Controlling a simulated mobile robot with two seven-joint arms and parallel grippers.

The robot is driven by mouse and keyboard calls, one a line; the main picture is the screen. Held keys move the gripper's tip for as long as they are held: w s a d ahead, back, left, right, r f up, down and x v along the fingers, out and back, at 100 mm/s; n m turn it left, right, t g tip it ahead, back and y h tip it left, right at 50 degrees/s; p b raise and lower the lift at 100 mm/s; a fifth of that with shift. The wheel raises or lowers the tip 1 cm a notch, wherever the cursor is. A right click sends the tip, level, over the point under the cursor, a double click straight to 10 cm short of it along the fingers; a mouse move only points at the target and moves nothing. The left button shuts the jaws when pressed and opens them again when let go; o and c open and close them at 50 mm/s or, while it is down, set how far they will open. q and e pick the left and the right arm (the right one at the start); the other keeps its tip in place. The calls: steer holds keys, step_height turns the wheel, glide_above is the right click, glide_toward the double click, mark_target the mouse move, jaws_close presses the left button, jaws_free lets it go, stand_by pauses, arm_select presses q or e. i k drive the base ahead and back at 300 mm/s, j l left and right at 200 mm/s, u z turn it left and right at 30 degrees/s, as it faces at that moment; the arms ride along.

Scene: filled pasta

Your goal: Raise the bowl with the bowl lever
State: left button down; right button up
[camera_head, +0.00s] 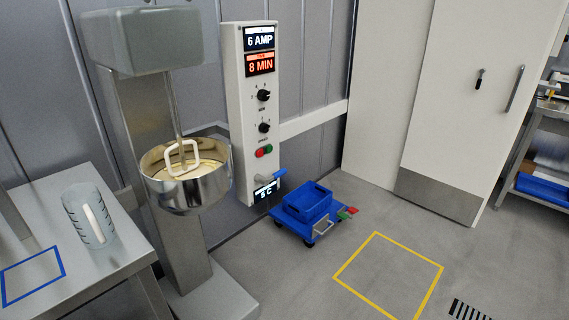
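The steel bowl (196,190) hangs on the mixer (143,40) at the left, below its head. Pale contents (164,176) and a white beater (182,153) show inside it, and the beater's shaft (178,110) runs up to the head. A short lever with a blue grip (273,176) sticks out to the right at the foot of the white control panel, beside the bowl. I cannot tell for sure that it is the bowl lever. Neither of my grippers is in view.
The control panel (240,110) shows "6 AMP" and "8 MIN". A steel table (110,245) with a clear jug (88,215) stands at left. A blue crate (307,203) sits on a low cart by the wall. The floor inside the yellow square (390,275) is clear.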

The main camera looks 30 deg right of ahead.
mark_target(258, 179)
steer(key=i+l, duration=0.15)
steer(key=l, duration=0.25)
steer(key=i+l, duration=0.15)
steer(key=l, duration=0.25)
steer(key=i+l, duration=0.15)
steer(key=l, duration=0.2)
steer(key=i+l, duration=0.15)
steer(key=l, duration=0.25)
steer(key=i+l+u, duration=0.1)
steer(key=l, duration=0.3)
steer(key=i+l, duration=0.15)
steer(key=l, duration=0.25)
steer(key=i+l, duration=0.15)
steer(key=l, duration=0.25)
steer(key=i+l, duration=0.1)
steer(key=l, duration=0.3)
